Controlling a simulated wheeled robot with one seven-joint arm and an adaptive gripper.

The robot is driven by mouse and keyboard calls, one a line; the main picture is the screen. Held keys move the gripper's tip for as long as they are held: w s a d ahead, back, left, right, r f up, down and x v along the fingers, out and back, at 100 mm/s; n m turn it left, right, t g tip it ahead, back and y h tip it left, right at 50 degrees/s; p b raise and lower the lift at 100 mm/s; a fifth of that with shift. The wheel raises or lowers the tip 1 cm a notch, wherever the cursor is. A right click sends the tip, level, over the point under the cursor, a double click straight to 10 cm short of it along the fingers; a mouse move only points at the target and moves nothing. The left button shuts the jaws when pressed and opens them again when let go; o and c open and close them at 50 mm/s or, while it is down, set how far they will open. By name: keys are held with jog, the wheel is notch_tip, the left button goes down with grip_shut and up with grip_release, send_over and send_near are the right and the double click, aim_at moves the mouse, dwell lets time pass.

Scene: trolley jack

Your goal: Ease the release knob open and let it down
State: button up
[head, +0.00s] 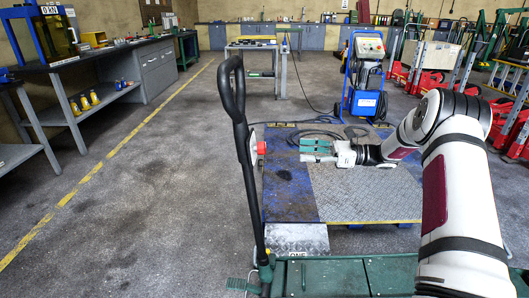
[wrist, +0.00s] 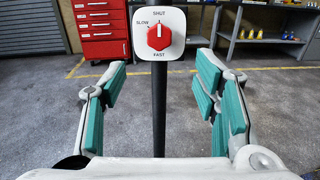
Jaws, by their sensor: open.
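The red release knob (wrist: 159,37) sits on a white dial plate (wrist: 171,17) marked SHUT, SLOW and FAST in the wrist view. Its white pointer line points up to SHUT. In the head view the knob (head: 261,148) faces right, beside the black handle (head: 241,150) of the jack. The green jack body (head: 340,277) lies along the bottom. My gripper (wrist: 161,62) is open, its teal-padded fingers on either side of the knob's line, below it in the picture. It touches nothing. In the head view my gripper (head: 316,150) stands to the right of the knob, with a gap between.
A platform with blue and metal plates (head: 365,193) lies under my arm. A blue wheeled machine (head: 366,80) stands behind it. A workbench (head: 90,70) runs along the left. The floor left of the handle is clear.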

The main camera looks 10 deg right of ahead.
aim_at(265, 149)
jog(key=b+x, duration=0.1)
jog(key=x, duration=1.2)
jog(key=shift+w+a, duration=0.1)
jog(key=shift+a, duration=0.15)
jog(key=c, duration=1.2)
